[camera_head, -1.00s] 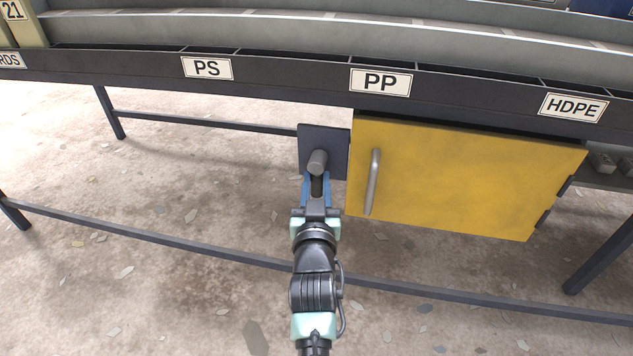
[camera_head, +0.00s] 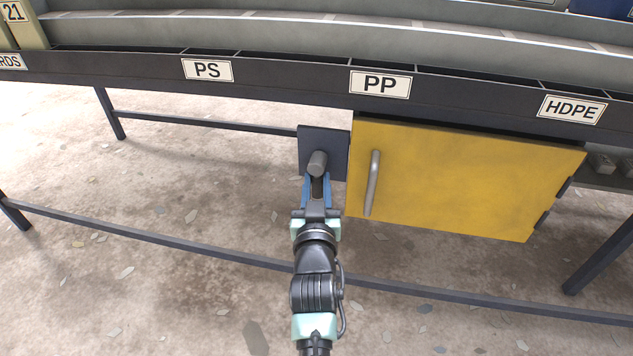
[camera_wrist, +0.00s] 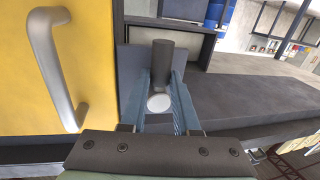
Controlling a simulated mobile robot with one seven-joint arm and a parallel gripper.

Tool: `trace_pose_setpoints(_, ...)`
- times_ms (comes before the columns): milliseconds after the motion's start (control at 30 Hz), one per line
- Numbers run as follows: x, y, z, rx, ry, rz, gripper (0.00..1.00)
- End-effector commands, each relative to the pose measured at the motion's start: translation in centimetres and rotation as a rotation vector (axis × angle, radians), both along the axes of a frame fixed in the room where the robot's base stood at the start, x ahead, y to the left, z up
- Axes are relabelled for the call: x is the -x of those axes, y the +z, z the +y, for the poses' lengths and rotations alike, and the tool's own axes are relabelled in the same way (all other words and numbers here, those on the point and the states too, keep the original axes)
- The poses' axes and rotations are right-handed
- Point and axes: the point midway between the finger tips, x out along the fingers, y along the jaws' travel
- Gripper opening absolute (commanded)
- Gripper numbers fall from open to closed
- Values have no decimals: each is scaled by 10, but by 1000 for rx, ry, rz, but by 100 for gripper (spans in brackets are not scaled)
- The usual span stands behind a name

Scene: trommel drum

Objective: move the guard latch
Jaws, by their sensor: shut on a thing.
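The guard latch (camera_head: 317,164) is a grey cylindrical handle on a dark square plate (camera_head: 337,145), just left of the yellow guard door (camera_head: 460,180). In the wrist view the latch (camera_wrist: 163,62) is a dark grey stub with a pale round end between the fingers. My gripper (camera_head: 316,186) reaches up to it from below in the head view. Its two blue fingers (camera_wrist: 159,100) are shut on the latch, one on each side. The fingers and wrist hide part of the latch's lower end. The yellow door is shut.
A silver bar handle (camera_head: 372,182) stands out from the door close to the right of my gripper. A dark beam with PS, PP (camera_head: 380,82) and HDPE labels runs above. A low rail (camera_head: 160,238) crosses behind my arm. Open floor lies to the left.

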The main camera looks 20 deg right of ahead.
Motion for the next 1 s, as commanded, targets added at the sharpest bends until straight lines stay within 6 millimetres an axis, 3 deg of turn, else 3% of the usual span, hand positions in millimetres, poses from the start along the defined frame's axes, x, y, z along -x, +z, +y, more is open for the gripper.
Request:
trace_pose_setpoints(267, 4, 4, -5, 129, -1, 93, 0)
trace_pose_setpoints(1000, 13, 15, -19, 705, 1, 481, 0)
